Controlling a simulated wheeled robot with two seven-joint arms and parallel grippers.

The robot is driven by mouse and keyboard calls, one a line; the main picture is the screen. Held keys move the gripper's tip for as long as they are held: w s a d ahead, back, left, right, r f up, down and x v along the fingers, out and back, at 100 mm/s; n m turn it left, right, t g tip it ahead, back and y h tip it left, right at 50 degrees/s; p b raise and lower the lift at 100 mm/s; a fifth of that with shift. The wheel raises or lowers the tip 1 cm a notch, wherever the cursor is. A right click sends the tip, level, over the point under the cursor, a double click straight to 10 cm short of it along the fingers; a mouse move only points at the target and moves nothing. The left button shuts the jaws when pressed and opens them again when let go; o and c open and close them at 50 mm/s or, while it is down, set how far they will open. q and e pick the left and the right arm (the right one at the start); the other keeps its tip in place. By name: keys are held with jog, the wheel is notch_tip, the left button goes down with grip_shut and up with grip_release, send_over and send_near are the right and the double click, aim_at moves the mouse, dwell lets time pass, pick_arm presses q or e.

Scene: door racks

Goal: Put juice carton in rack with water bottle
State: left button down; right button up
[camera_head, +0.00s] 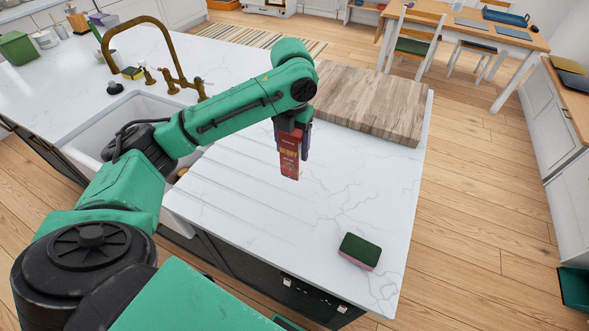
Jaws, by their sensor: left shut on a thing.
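A red juice carton (289,161) with yellow lettering is held by my left gripper (292,142), whose dark fingers are shut on it. It hangs roughly upright, over the white marble counter by the front of the wooden board. I cannot tell whether its lower end touches the counter. My right gripper is not in view. I see no door rack and no water bottle in this view.
A wooden board (372,104) lies at the counter's far right. A green and pink sponge (360,251) lies near the front right edge. The sink (112,120) with a brass faucet (163,42) is at the left. The counter's middle (290,215) is clear.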

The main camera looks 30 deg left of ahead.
aim_at(294, 168)
pick_arm(q)
jog(key=f, duration=0.2)
jog(key=w+f, duration=0.1)
jog(key=f, duration=0.1)
jog(key=shift+w+a+f+p, duration=0.1)
jog(key=shift+w+f+p, duration=0.1)
jog(key=shift+p, duration=0.1)
notch_tip(294, 168, down, 4)
jog(key=shift+f+p, duration=0.2)
jog(key=shift+p, duration=0.3)
jog(key=shift+s+f, duration=0.1)
jog(key=shift+f, duration=0.25)
grip_release()
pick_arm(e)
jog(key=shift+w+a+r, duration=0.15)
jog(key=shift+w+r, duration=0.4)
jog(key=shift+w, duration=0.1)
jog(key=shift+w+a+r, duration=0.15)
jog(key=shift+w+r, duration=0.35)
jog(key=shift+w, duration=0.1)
